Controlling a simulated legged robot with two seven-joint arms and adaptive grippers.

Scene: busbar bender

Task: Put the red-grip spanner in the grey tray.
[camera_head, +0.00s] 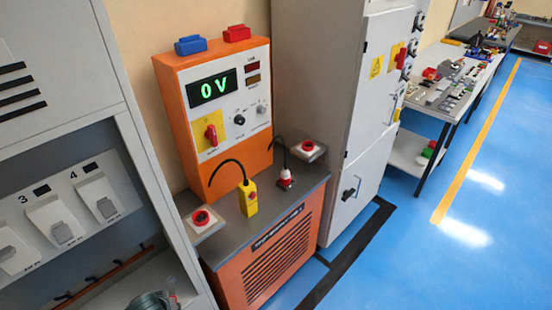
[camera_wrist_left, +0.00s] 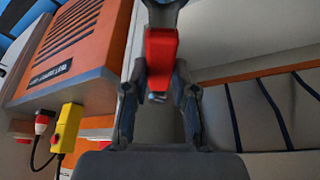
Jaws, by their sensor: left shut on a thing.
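The red-grip spanner (camera_wrist_left: 160,55) is in the left wrist view, with its red grip between my left gripper's fingers and its grey metal end at the top edge. My left gripper (camera_wrist_left: 160,82) is shut on the red grip. The spanner is clear of other surfaces as far as I can see. In the head view I cannot make out the spanner for certain. The grey tray is not identifiable in either view. My right gripper is not in view.
An orange test bench (camera_head: 265,245) with a 0 V display stands mid-view, with a yellow pendant (camera_head: 248,197) hanging at it. A grey cabinet (camera_head: 75,130) is at the left. A small round grey-green item (camera_head: 150,301) is at the bottom edge. Blue floor (camera_head: 450,230) is clear.

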